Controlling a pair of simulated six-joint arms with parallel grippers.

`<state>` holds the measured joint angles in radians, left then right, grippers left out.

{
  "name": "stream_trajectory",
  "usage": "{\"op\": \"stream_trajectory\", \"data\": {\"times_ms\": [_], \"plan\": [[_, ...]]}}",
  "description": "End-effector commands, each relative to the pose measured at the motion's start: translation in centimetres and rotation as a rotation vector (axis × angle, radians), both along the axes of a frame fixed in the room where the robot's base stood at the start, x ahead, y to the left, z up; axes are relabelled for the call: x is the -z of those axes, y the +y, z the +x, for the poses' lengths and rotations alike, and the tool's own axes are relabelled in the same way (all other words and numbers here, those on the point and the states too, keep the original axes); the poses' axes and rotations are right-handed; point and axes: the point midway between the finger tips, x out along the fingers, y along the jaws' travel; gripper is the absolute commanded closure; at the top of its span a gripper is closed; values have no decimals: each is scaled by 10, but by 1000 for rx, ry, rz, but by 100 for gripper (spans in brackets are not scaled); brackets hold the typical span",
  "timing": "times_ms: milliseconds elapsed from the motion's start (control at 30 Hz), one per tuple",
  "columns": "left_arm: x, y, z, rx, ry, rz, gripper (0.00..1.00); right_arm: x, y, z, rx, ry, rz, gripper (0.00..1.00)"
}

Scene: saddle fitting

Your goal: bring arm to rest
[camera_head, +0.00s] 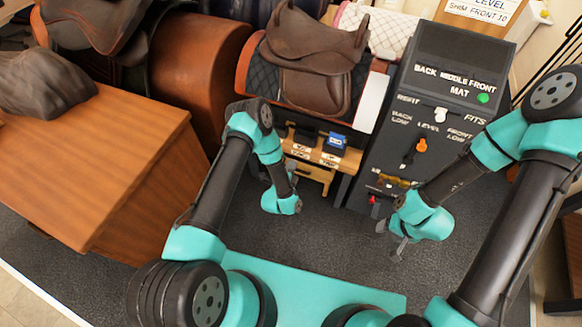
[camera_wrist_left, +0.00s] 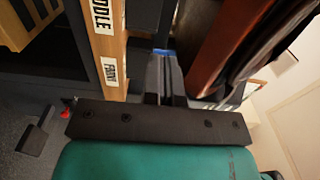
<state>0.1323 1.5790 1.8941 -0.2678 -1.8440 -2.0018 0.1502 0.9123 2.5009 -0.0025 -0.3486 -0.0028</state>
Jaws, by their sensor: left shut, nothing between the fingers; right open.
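My left gripper (camera_head: 294,180) is near the front of the low wooden shelf in the head view, partly hidden by its wrist. In the left wrist view its fingers (camera_wrist_left: 164,75) are together with nothing held between them. A bit of blue (camera_wrist_left: 163,52) shows behind their tips. My right gripper (camera_head: 399,249) is low over the dark floor in front of the grey panel. Its fingers are apart and empty. The brown saddle (camera_head: 312,60) sits on a dark quilted pad on its stand, away from both grippers.
The wooden shelf (camera_head: 310,165) holds dark blocks and a blue box (camera_head: 335,143). The grey panel (camera_head: 440,110) carries a white slider, an orange knob (camera_head: 421,146) and a green light. A wooden table (camera_head: 90,150) stands left. Dark floor (camera_head: 320,240) between my arms is clear.

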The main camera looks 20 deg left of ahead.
Motion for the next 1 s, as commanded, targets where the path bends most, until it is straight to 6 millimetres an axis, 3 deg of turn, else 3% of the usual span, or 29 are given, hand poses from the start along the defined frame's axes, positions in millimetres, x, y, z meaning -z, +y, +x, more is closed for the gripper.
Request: {"op": "stream_trajectory", "data": {"times_ms": [133, 667, 867, 1000], "plan": [[0, 1, -8, 1, 0, 0, 100, 0, 0, 0, 0, 0, 0, 42], [-1, 1, -8, 2, 7, -9, 100, 0, 0, 0, 0, 0, 0, 42], [-6, 7, -7, 19, 129, -133, 100, 0, 0, 0, 0, 0, 0, 42], [-12, 14, -11, 16, 314, -316, 100, 0, 0, 0, 0, 0, 0, 42]]}}
